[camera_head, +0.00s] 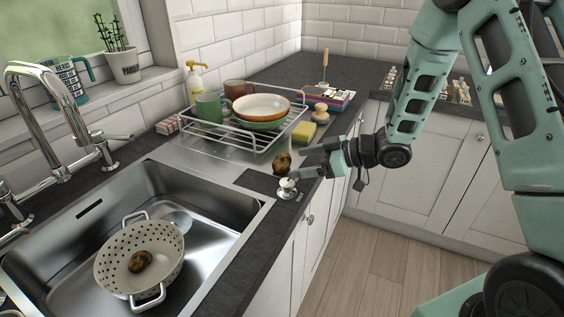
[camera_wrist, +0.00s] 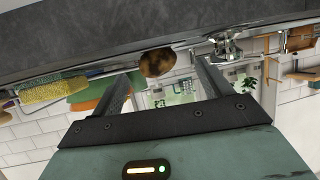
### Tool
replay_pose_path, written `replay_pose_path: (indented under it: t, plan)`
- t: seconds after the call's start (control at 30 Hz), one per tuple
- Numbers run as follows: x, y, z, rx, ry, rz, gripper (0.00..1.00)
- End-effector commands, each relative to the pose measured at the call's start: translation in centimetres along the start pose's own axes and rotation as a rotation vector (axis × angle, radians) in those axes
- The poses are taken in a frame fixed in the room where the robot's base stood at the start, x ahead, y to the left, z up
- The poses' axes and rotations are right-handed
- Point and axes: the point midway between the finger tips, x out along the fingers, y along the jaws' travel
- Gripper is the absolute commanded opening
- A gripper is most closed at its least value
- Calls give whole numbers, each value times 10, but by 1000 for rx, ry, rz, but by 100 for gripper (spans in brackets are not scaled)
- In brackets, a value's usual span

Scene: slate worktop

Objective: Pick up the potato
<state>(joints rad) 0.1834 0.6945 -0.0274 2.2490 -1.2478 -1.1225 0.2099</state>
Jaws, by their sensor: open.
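A brown potato (camera_head: 282,163) sits on the worktop by the front of the dish rack. A second brown potato (camera_head: 140,261) lies in the white colander in the sink. My gripper (camera_head: 300,164) is low over the worktop edge, pointing left at the worktop potato, with its jaws open. In the wrist view, which is upside down, this potato (camera_wrist: 157,62) shows between the two fingers (camera_wrist: 163,68), near their tips. I cannot tell whether the fingers touch it.
A small shiny metal object (camera_head: 287,188) stands close to my gripper. The wire dish rack (camera_head: 230,138) with bowls and mugs is behind the potato. A yellow sponge (camera_head: 304,133) and a wooden-handled brush (camera_head: 320,112) are near the rack. The colander (camera_head: 112,268) sits in the sink.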

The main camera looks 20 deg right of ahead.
Motion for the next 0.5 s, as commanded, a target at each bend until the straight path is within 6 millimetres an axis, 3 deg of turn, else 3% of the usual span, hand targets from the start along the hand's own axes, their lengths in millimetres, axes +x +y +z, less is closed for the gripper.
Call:
replay_pose_path:
  t: [0.3,0.5]
  plan:
    - [43,3,-6,-1,1,-3,78]
    - [50,4,-5,1,1,0,78]
